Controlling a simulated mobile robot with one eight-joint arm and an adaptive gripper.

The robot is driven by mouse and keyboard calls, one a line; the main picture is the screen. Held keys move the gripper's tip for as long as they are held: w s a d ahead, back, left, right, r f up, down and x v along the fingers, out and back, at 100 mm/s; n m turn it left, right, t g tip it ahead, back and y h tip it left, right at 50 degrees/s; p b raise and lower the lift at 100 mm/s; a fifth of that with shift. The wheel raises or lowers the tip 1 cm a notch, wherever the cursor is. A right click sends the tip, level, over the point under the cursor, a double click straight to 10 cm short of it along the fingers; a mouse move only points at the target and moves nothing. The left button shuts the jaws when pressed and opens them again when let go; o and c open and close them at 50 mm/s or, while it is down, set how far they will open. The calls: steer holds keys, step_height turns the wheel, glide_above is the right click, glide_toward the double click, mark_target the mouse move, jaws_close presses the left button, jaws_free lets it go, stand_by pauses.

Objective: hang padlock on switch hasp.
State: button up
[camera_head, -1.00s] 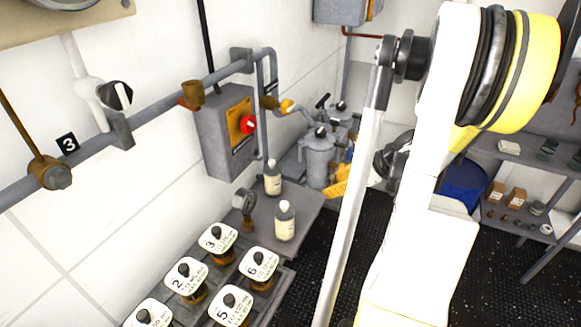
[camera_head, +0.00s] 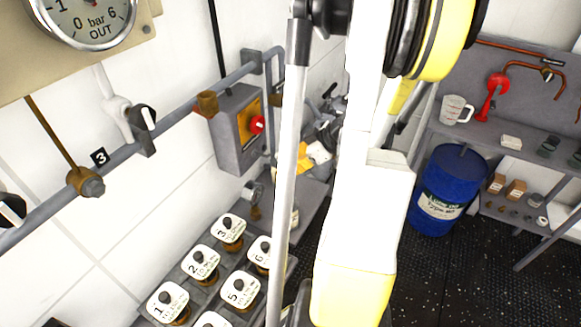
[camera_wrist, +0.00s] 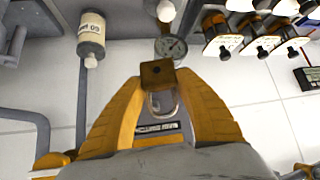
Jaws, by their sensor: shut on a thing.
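The padlock (camera_wrist: 157,73) is a brown, brass-like block with a silver shackle (camera_wrist: 161,103), seen in the wrist view. My gripper (camera_wrist: 158,82) has yellow fingers closed on its two sides, with the shackle between them. The switch is a grey wall box (camera_head: 228,132) with a yellow plate and a red knob (camera_head: 257,124), left of my arm in the head view. I cannot make out a separate hasp on it. In the wrist view the padlock overlaps the lower part of a round gauge (camera_wrist: 170,46).
A grey pipe (camera_head: 130,150) with valves runs along the wall to the switch box. Numbered sample jars (camera_head: 201,262) stand on a rack below. A blue drum (camera_head: 447,190) stands right, before the shelves.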

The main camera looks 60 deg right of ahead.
steer(key=w+f+b, duration=0.1)
steer(key=w, duration=0.6)
steer(key=shift+a+f, duration=0.35)
steer(key=shift+w, duration=0.1)
stand_by(0.4)
stand_by(0.4)
steer(key=o, duration=1.3)
steer(key=shift+o, duration=0.2)
steer(key=v, duration=1.2)
